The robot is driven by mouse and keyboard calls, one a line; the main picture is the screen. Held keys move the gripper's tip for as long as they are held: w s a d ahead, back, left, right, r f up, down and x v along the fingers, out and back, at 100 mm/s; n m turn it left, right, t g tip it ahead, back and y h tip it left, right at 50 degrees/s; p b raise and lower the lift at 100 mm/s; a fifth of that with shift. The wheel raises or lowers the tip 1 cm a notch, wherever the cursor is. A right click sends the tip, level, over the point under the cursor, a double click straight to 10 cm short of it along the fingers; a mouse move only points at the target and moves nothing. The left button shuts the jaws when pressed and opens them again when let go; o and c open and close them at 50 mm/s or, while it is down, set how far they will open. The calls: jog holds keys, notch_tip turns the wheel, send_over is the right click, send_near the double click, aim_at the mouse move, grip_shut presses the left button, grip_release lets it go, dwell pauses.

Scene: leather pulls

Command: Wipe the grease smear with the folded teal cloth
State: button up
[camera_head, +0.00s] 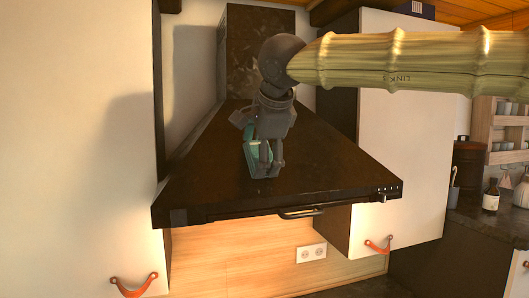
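My gripper (265,170) hangs down in front of the sloping front of a dark range hood (320,165). It is shut on the folded teal cloth (250,152), which shows to the left of and between the fingers. The cloth lies close over the hood's slope; I cannot tell whether it touches the surface. I cannot make out a grease smear on the dark, mottled hood; the gripper and cloth hide part of it.
White cabinets flank the hood, the left door (80,120) large and near, the right one (405,130) beyond the hood. They have orange leather pulls (134,287). A rail handle (300,213) runs along the hood's lower edge. A bottle (491,196) stands on the right counter.

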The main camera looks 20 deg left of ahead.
jog(key=shift+s+d+r, duration=0.15)
jog(key=shift+s+r, duration=0.2)
jog(key=shift+r, duration=0.2)
jog(key=shift+v, duration=2.3)
jog(key=shift+d, duration=0.1)
jog(key=shift+v, duration=1.4)
